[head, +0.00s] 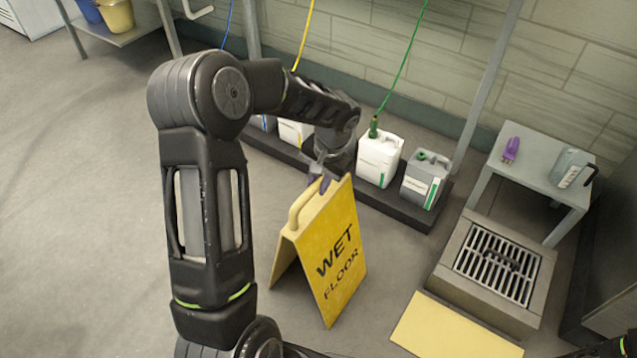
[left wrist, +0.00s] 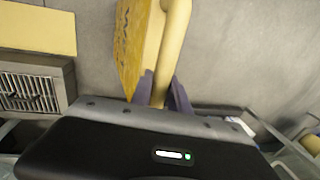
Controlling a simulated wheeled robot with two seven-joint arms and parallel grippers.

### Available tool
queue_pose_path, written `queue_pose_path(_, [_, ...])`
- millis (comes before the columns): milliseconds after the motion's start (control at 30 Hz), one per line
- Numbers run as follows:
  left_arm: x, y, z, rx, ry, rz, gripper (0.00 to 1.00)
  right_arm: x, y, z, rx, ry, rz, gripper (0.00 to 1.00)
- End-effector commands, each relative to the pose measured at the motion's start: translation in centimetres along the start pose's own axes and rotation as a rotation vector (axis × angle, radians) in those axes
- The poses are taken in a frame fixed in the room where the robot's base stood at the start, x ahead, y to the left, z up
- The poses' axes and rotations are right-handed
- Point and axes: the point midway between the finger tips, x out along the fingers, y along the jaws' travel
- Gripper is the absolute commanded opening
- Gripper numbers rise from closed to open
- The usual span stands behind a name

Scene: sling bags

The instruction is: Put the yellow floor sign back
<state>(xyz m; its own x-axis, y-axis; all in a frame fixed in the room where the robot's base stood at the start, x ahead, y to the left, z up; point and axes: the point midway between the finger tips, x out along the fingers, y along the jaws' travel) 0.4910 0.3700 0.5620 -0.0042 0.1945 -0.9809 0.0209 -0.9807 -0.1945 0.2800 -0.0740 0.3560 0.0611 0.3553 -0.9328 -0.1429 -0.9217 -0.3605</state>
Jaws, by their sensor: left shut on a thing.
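The yellow floor sign (head: 338,255), marked WET FLOOR, is upright with its two panels spread like an A-frame. My left gripper (head: 320,183) reaches down to its top and is shut on it at the handle. In the left wrist view the fingers (left wrist: 163,92) close around the pale handle bar, with the sign's panel (left wrist: 132,45) beyond. I cannot tell whether the sign's lower edges touch the floor. My right gripper is not in view.
A flat yellow rectangle (head: 455,330) lies on the floor at the lower right, beside a raised drain grate (head: 497,263). A small grey table (head: 530,165) holds a purple item and a clear jug. Jugs (head: 380,158) stand on a low dark platform by the wall. The left floor is clear.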

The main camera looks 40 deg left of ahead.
Motion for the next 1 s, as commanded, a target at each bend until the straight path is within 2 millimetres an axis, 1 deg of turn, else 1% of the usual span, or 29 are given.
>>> queue_pose_path(100, [-0.1, 0.0, -0.1, -0.001, 0.002, -0.001, 0.0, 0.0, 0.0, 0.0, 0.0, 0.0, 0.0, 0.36])
queue_pose_path(233, [0.3, 0.0, -0.1, -0.001, 0.002, -0.001, 0.0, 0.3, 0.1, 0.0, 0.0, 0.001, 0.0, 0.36])
queue_pose_path(267, [0.3, 0.0, 0.0, -0.001, -0.001, 0.0, 0.24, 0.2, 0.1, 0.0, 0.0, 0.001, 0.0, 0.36])
queue_pose_path(500, [0.2, 0.0, 0.0, -0.001, -0.001, 0.0, 0.43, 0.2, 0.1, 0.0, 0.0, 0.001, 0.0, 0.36])
queue_pose_path(767, [0.1, 0.0, 0.0, -0.001, 0.0, 0.0, 0.43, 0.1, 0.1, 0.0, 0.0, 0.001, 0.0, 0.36])
queue_pose_path(867, [-0.3, -0.1, 0.0, -0.001, 0.001, 0.0, 0.43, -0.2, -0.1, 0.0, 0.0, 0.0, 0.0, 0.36])
queue_pose_path(1000, [-1.9, -0.1, 0.0, -0.002, 0.001, 0.0, 0.43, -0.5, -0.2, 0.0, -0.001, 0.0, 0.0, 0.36])
